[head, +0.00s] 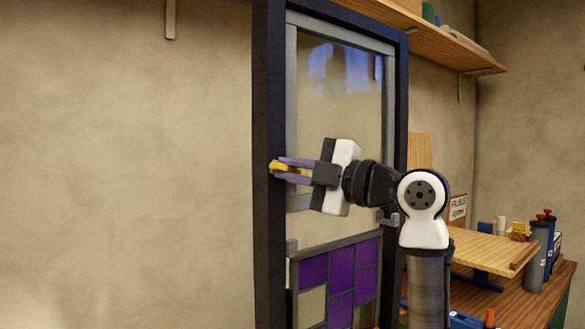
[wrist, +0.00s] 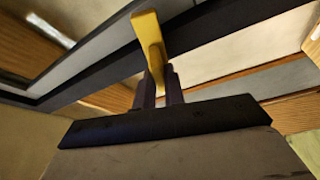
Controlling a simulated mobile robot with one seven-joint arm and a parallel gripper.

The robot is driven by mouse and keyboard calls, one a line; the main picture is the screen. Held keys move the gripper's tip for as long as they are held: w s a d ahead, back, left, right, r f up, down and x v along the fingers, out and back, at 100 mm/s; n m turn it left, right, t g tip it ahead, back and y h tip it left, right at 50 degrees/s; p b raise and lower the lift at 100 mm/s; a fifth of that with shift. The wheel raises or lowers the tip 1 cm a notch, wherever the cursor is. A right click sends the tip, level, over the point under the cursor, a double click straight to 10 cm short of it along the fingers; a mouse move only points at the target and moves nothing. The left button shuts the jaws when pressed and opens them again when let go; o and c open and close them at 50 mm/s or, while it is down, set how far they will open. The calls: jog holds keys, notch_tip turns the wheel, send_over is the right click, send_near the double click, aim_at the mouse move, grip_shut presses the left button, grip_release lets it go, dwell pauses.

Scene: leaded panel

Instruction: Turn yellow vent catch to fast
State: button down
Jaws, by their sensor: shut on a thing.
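The yellow vent catch (head: 275,167) sits on the left side of the dark window frame (head: 268,230), at about mid-height. My gripper (head: 284,169) reaches it from the right, and its purple-grey fingers are shut on the catch. In the wrist view the yellow catch (wrist: 150,40) stands out beyond the fingertips (wrist: 162,82), with its near end between them. The fingers hide part of the catch in both views. I cannot read any mark for its fast position.
A glass pane (head: 340,90) fills the upper frame, and a leaded panel with purple panes (head: 341,268) stands below. A wooden shelf (head: 450,48) juts out at upper right. A workbench (head: 500,300) with a wooden board and tools stands at right. Bare wall lies left of the frame.

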jog(key=shift+n+g+h+p, duration=0.4)
jog(key=shift+n+g, duration=0.1)
jog(key=shift+n, duration=1)
jog(key=c, duration=1.5)
grip_release()
jog(key=b+v, duration=0.4)
jog(key=v, duration=1)
jog(key=shift+a, duration=0.1)
